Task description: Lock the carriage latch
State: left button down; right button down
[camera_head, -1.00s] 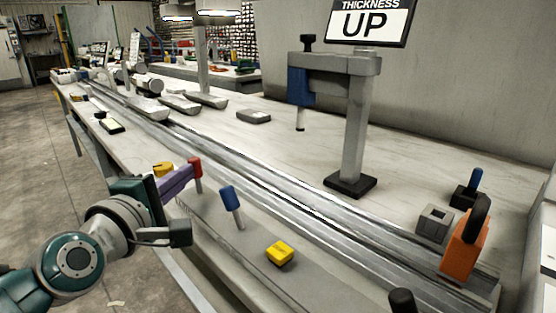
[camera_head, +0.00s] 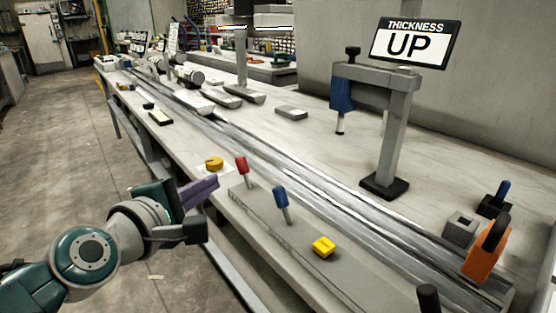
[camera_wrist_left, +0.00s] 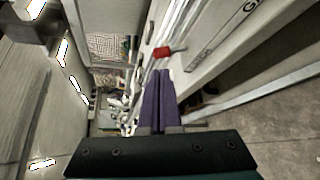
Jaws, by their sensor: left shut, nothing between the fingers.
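No part is marked as the carriage latch, and I cannot tell which one it is. An orange block with a black handle (camera_head: 486,262) stands at the near right end of the long metal rails. A red-handled lever (camera_head: 241,166) and a blue-handled lever (camera_head: 281,197) stand on the bench's front ledge. My left gripper (camera_head: 214,182), with purple fingers, is shut and empty, just left of the red lever and apart from it. In the left wrist view the closed fingers (camera_wrist_left: 160,74) point toward the red handle (camera_wrist_left: 162,52). My right gripper is not in view.
A grey stand (camera_head: 393,140) with a "THICKNESS UP" sign (camera_head: 416,42) rises behind the rails (camera_head: 300,190). A small blue-handled lever (camera_head: 501,191) is at the far right. Floor is open at left.

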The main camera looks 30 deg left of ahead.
pick_arm(q)
jog(key=shift+r+p+v, duration=0.2)
jog(key=shift+v, duration=1.15)
jog(key=shift+r+p+v, duration=0.2)
jog(key=shift+r+v, duration=0.05)
jog(key=shift+v, duration=1.15)
jog(key=shift+w, duration=0.1)
